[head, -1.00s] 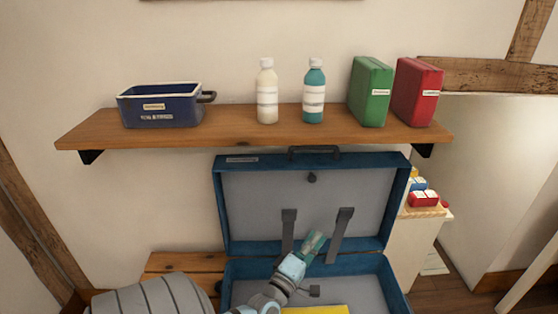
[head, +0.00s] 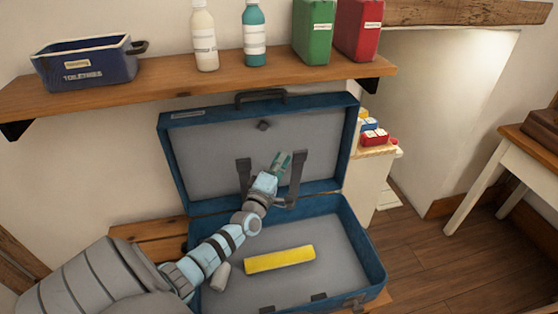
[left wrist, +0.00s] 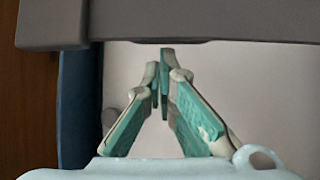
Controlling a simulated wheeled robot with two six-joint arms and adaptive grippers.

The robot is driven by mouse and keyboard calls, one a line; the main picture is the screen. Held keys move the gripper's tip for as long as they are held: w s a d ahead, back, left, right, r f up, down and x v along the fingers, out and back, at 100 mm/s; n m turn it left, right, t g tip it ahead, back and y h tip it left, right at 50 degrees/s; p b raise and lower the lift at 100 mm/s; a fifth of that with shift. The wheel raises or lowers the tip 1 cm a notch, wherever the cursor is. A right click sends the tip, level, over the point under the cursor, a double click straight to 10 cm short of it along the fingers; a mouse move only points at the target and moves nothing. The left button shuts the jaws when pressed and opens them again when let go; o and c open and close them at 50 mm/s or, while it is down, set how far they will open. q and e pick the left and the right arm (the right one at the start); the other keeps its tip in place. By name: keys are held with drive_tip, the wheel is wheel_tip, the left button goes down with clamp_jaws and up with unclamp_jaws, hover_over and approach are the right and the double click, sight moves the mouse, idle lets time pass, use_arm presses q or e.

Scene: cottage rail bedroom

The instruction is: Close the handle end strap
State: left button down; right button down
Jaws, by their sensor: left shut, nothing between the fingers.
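An open blue suitcase (head: 372,262) with a grey lining stands with its lid (head: 333,125) raised against the wall. Two dark grey straps show in front of the lid, a left strap (head: 243,172) and a right strap (head: 297,172). I cannot tell which is the handle end strap. My left gripper (head: 281,160) is between the straps, nearer the right one, with its fingers shut and empty. In the left wrist view the closed fingertips (left wrist: 164,72) point toward a grey bar (left wrist: 200,22), perhaps part of a strap. My right gripper is not in view.
A yellow block (head: 279,259) and a small grey cylinder (head: 220,277) lie in the case. A wooden shelf (head: 180,88) above carries a blue bin (head: 85,65), bottles and boxes. A side cabinet (head: 366,185) stands close on the right.

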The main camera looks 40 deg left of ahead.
use_arm(q)
drive_tip(key=shift+d, duration=0.1)
